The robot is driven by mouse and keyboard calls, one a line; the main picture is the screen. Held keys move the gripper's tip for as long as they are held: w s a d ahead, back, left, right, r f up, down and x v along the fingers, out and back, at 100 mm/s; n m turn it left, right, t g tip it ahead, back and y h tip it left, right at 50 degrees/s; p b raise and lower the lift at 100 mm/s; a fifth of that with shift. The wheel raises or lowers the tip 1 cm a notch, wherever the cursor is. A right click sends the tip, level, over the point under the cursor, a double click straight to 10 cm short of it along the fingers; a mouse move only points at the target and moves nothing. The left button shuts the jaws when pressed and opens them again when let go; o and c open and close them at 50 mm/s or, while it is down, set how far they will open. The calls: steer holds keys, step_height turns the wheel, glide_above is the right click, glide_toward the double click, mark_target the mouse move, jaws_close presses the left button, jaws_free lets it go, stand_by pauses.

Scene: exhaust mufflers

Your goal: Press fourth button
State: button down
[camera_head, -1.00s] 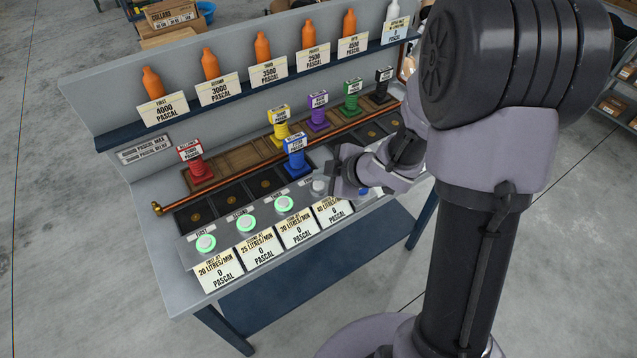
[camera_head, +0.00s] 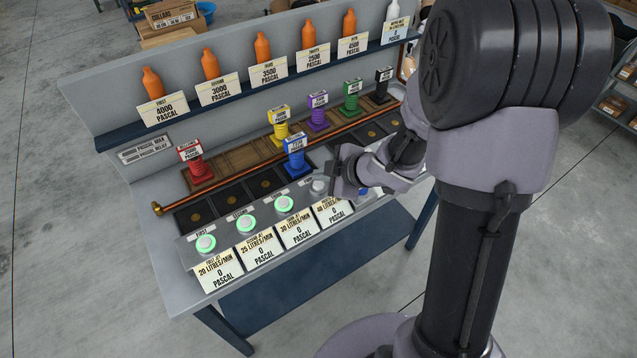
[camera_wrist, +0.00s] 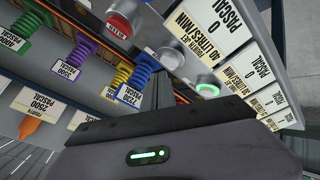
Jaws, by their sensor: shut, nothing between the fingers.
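The fourth button (camera_head: 319,187) is grey and unlit on the sloped front panel. The first (camera_head: 205,243), second (camera_head: 245,222) and third (camera_head: 284,203) buttons to its left glow green. My gripper (camera_head: 338,172) is shut and empty, close beside the fourth button on its right. In the wrist view the fourth button (camera_wrist: 171,57) shows unlit just beyond my dark fingers (camera_wrist: 163,88), with the green-ringed third button (camera_wrist: 208,89) to its right. I cannot tell whether the fingers touch the fourth button.
A blue spring piece (camera_head: 296,157) stands on the dark pads behind the buttons. A copper rail (camera_head: 240,168) and more coloured springs lie behind it. A red button (camera_wrist: 120,25) shows in the wrist view. Pressure cards (camera_head: 297,232) hang along the front edge.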

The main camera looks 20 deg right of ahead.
mark_target(321, 186)
steer(key=shift+f, duration=0.15)
steer(key=shift+f+b, duration=0.25)
steer(key=shift+b, duration=0.05)
steer(key=shift+f+b, duration=0.3)
steer(key=shift+f, duration=0.05)
stand_by(0.5)
stand_by(0.4)
steer(key=shift+r+p, duration=0.75)
steer(key=shift+p, duration=0.05)
step_height(321, 186, up, 5)
steer(key=p, duration=0.5)
steer(key=shift+r, duration=0.15)
